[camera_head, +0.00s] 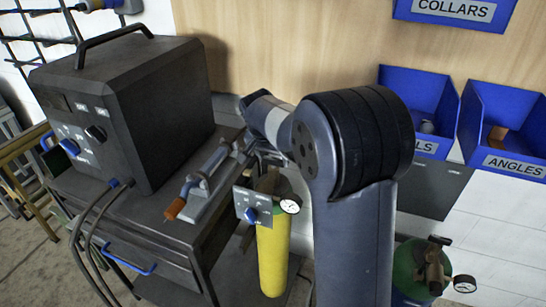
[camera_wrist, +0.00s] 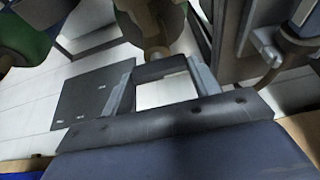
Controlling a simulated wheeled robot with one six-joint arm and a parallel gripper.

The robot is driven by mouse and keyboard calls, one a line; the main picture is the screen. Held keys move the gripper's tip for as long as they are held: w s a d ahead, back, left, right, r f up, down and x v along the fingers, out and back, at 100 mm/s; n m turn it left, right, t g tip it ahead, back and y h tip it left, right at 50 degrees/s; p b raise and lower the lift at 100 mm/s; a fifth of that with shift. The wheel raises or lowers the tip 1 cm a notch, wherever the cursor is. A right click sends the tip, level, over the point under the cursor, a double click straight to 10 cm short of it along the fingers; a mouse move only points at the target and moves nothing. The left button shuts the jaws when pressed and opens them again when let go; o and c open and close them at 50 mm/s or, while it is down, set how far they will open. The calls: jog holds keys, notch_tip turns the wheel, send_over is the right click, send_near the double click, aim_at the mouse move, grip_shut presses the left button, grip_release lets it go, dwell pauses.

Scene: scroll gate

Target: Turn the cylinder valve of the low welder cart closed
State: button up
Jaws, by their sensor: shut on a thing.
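The yellow cylinder with a green shoulder (camera_head: 272,250) stands upright at the low welder cart (camera_head: 190,228). Its brass valve (camera_head: 267,182) is at the top, with a round gauge beside it, partly hidden by a small panel and my arm. My gripper (camera_wrist: 162,72) reaches down over this valve from above. In the wrist view its two fingers stand on either side of a dark valve handle (camera_wrist: 158,68), shut on it, with the brass stem (camera_wrist: 155,45) just beyond. In the head view the fingertips are mostly hidden, and the handle's turn angle cannot be told.
A dark welder box (camera_head: 150,110) and a torch with an orange tip (camera_head: 175,208) sit on the cart. A second green cylinder (camera_head: 408,270) with a gauge stands at right. Blue bins (camera_head: 502,125) hang on the wall behind. My arm fills the middle.

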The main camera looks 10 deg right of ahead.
jog(key=o, duration=1)
jog(key=v, duration=1)
jog(key=shift+s+r, duration=0.15)
jog(key=shift+r, duration=0.2)
jog(key=x, duration=1)
jog(key=shift+f, duration=0.35)
